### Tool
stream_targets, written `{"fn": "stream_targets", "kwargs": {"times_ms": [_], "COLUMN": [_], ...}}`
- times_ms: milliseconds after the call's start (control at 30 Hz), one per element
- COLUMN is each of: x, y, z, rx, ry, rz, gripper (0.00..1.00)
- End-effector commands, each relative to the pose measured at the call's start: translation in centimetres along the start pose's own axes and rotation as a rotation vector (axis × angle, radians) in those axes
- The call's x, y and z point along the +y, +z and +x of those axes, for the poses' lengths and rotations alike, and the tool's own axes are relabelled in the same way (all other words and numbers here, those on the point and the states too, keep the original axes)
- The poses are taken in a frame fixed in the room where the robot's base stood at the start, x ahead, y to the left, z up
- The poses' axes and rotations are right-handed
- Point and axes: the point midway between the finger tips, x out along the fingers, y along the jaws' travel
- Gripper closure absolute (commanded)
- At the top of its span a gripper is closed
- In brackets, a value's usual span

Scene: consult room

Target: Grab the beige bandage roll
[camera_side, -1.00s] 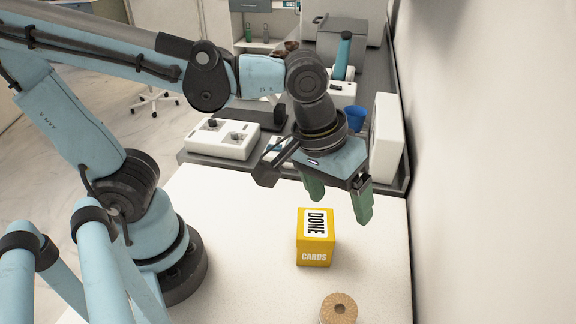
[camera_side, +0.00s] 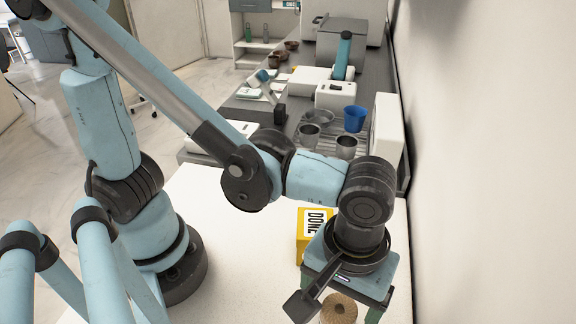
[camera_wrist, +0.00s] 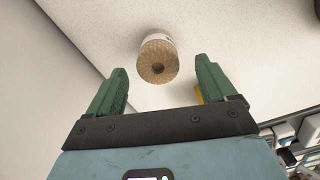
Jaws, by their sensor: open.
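The beige bandage roll (camera_side: 338,309) stands on the white table near the bottom edge of the side view, partly hidden by my gripper. In the wrist view the roll (camera_wrist: 158,60) shows its round end with a dark centre hole, between and just beyond the fingertips. My gripper (camera_wrist: 160,78) is open, with its two green fingers wide apart and nothing between them. In the side view my gripper (camera_side: 345,311) is above the roll and points down. I cannot tell the exact height gap.
A yellow card box (camera_side: 305,228) stands behind my gripper, close to it, partly hidden. A wall runs along the right. A grey counter at the back holds metal cups (camera_side: 310,134), a blue cup (camera_side: 355,118) and devices. The table left of the box looks clear.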

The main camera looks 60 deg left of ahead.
Motion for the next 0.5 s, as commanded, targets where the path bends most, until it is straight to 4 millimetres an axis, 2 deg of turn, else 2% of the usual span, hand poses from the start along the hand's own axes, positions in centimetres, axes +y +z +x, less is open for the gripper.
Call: {"fn": "stream_targets", "kwargs": {"times_ms": [333, 500], "x": [0.1, 0.3], "y": [0.0, 0.0], "z": [1.8, 3.8], "rx": [0.000, 0.000], "ry": [0.000, 0.001], "rz": [0.000, 0.001], "gripper": [0.16, 0.16]}}
